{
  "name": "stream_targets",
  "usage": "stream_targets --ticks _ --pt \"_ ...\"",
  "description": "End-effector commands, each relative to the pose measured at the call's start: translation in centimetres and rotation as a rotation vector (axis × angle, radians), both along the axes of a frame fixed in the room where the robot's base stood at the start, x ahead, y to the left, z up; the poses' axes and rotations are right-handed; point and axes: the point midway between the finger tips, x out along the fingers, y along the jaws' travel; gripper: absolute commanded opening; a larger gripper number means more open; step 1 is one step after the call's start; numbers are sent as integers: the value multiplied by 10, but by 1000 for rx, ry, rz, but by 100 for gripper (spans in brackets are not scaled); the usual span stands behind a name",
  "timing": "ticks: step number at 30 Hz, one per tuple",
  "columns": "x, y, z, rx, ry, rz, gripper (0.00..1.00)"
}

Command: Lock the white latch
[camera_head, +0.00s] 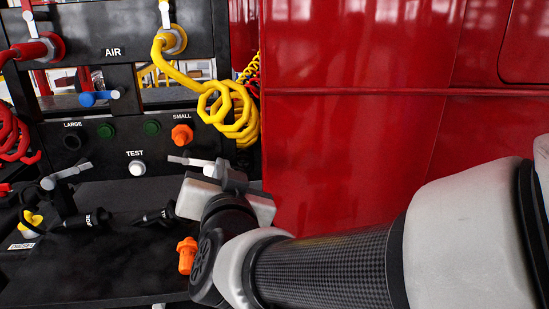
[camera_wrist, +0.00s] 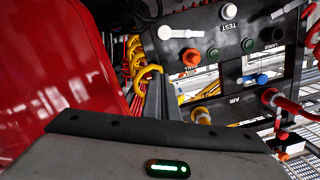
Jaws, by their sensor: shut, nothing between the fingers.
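The white latch (camera_head: 190,162) sits on the black panel, right of the TEST button and below the orange knob. Its handle points left, roughly level, and its right end is partly hidden by my gripper. It also shows whole in the wrist view (camera_wrist: 182,33), with the handle pointing right from its round pivot. My gripper (camera_head: 234,178) is in front of the panel's lower right, close to the latch's pivot end in the head view. In the wrist view its grey fingers (camera_wrist: 165,98) are together and empty, with a visible gap to the latch. I cannot tell any contact.
A similar grey latch (camera_head: 66,175) is at the left. The orange knob (camera_head: 182,134), white TEST button (camera_head: 137,168) and coiled yellow hose (camera_head: 228,112) are nearby. A red body panel (camera_head: 350,130) stands close on the right. A black shelf (camera_head: 100,262) lies below.

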Motion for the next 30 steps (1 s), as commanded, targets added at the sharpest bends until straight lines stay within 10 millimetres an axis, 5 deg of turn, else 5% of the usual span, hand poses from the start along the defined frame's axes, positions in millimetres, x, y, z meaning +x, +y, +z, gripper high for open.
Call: stream_targets --ticks 14,30 --pt "4 1 0 3 -7 -9 0" --pt "99 29 -12 1 -5 -9 0"
